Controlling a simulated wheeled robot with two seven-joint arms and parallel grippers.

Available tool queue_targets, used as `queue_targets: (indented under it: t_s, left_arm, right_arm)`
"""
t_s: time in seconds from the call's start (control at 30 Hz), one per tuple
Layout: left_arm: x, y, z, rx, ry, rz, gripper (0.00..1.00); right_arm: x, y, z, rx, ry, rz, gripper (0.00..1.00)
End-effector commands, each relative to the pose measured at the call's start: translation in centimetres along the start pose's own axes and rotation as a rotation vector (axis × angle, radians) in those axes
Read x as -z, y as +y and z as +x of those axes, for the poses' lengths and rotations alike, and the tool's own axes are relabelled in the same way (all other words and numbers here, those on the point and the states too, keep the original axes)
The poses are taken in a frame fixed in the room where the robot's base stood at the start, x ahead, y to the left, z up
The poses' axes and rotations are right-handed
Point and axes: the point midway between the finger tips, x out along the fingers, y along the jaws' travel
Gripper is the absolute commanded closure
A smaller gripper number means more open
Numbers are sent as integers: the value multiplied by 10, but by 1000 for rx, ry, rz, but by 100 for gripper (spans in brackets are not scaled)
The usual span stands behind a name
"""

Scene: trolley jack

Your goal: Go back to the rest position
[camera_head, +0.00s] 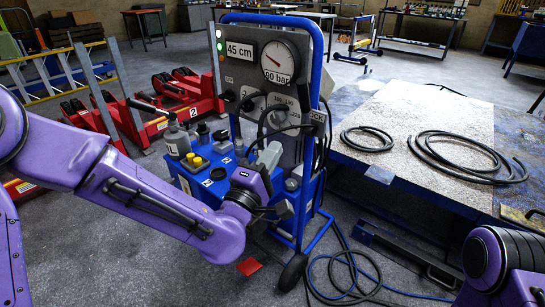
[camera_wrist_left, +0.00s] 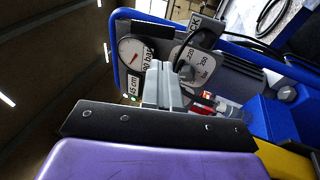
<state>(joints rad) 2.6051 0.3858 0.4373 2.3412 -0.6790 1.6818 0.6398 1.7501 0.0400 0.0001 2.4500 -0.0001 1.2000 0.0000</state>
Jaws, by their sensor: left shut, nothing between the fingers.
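My left gripper (camera_head: 267,158) is shut and empty, in front of the blue trolley (camera_head: 204,195) and just below its grey control panel (camera_head: 239,70). In the left wrist view its closed grey fingers (camera_wrist_left: 165,84) stand up against the panel (camera_wrist_left: 150,52); I cannot tell whether they touch it. The panel carries a "45 cm" display (camera_head: 240,50) and a round dial gauge (camera_head: 280,61) marked "90 bar". My left arm and gripper hide part of the trolley. Only a purple part of my right arm shows at the lower right; the right gripper is out of view.
Red jacks (camera_head: 185,95) stand behind on the left. A workbench (camera_head: 440,115) with coiled black hoses (camera_head: 465,157) is on the right. A blue hose (camera_head: 345,283) lies on the floor.

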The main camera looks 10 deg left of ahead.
Motion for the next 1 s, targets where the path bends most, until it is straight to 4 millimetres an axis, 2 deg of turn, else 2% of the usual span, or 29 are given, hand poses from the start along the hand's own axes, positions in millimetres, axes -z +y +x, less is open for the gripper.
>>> queue_targets:
  t_s: [0.33,0.37,0.47,0.57,0.6,0.67,0.7,0.77,0.8,0.9,1.0]
  left_arm:
    - [-1,-4,-1,17,0,8,100]
    - [1,-9,-3,38,4,20,100]
    - [12,-48,-19,204,29,114,100]
    - [33,-109,-65,488,43,277,100]
    - [41,-132,-92,612,36,347,100]
    - [54,-160,-137,794,14,450,100]
    - [62,-174,-170,915,-9,516,100]
    - [74,-188,-222,1093,-57,611,100]
    - [81,-192,-257,1205,-94,670,100]
    - [96,-191,-334,1443,-197,789,100]
    - [106,-182,-388,1603,-282,864,100]
  right_arm:
    - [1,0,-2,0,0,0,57]
    - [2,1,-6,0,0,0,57]
    - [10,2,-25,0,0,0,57]
    - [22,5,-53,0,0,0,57]
    - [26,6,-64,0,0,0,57]
    - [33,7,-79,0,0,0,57]
    - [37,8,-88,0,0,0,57]
    - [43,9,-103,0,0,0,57]
    - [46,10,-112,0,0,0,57]
    - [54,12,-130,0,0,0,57]
    - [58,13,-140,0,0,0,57]
